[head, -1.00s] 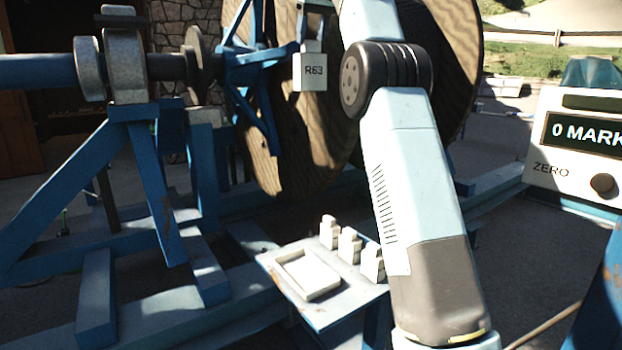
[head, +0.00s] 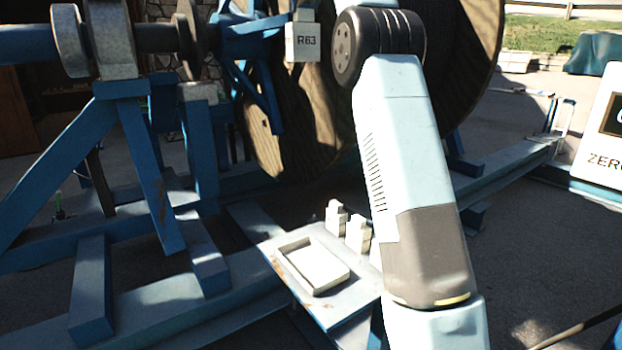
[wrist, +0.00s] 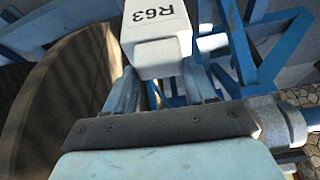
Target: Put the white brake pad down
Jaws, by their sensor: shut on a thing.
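The white brake pad marked R63 (head: 303,42) is in the upper middle of the head view, upright, in front of the reel and at the end of a blue bar. It also shows large in the wrist view (wrist: 156,30). My gripper (wrist: 163,75) is shut on its narrow end, with one finger on each side. The gripper itself is not clear in the head view. A blue-grey side table (head: 338,308) below bears an empty white shallow tray (head: 315,268) and two small white knobbed blocks (head: 357,234).
The wooden reel (head: 300,120) stands behind the pad. A blue stand (head: 150,180) carries the shaft at left. A white display box (head: 603,140) is at the right edge. My arm hides the side table's right part.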

